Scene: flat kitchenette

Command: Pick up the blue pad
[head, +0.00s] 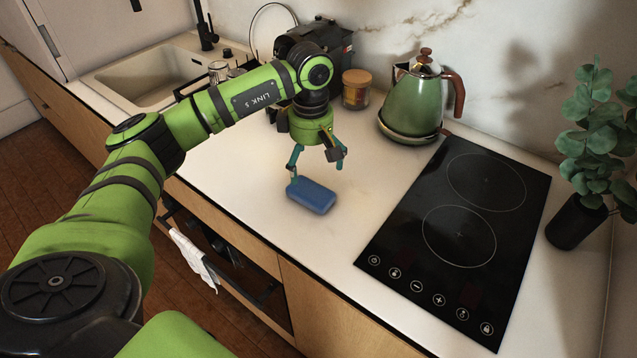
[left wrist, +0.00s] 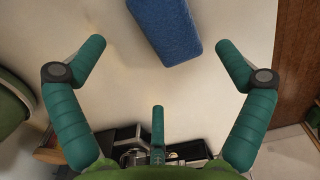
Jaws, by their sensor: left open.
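The blue pad (head: 311,195) lies flat on the white countertop, left of the black cooktop and near the counter's front edge. My left gripper (head: 317,168) is open and empty, pointing down just behind and above the pad. In the left wrist view the pad (left wrist: 165,28) shows at the top, cut off by the frame edge. There the spread teal fingers of the left gripper (left wrist: 160,60) stand on either side, below it and apart from it. My right gripper is not in view.
A green kettle (head: 412,103), a lidded jar (head: 356,88) and a black coffee machine (head: 335,40) stand at the back. The cooktop (head: 455,225) lies to the right, with a potted plant (head: 576,222) beyond. The sink (head: 150,78) is at the back left. Counter around the pad is clear.

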